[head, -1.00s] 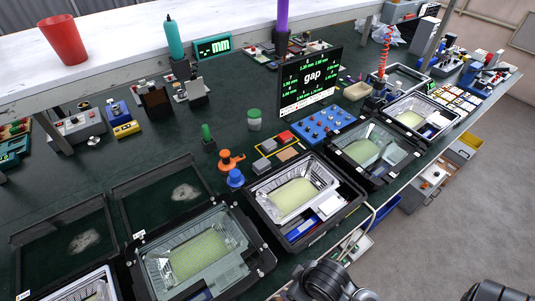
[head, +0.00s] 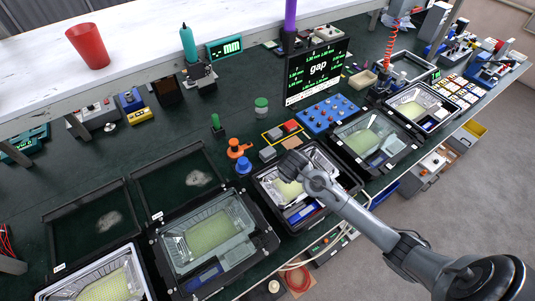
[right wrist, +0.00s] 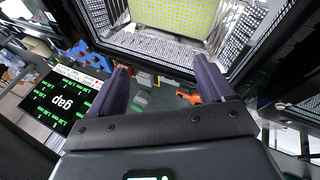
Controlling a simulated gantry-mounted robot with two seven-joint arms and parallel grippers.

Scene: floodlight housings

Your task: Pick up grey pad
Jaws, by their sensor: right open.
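Two grey pads lie on the green bench inside a yellow outline, a nearer one (head: 268,153) and a farther one (head: 275,134). A red pad (head: 290,126) and a tan pad (head: 291,143) lie beside them. My right gripper (head: 288,165) is over the far edge of an open floodlight housing (head: 262,190), close to the pads and partly covering the housing. In the right wrist view its two fingers (right wrist: 162,78) are spread and empty. Small pale blocks show between them there, but I cannot tell which is which. My left gripper is out of view.
An orange part (head: 237,148) and a blue knob (head: 244,166) stand left of the pads. A blue button panel (head: 327,112) and the gap screen (head: 317,72) stand right and behind. More housings (head: 210,235) line the bench front. A green-capped jar (head: 261,106) stands behind.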

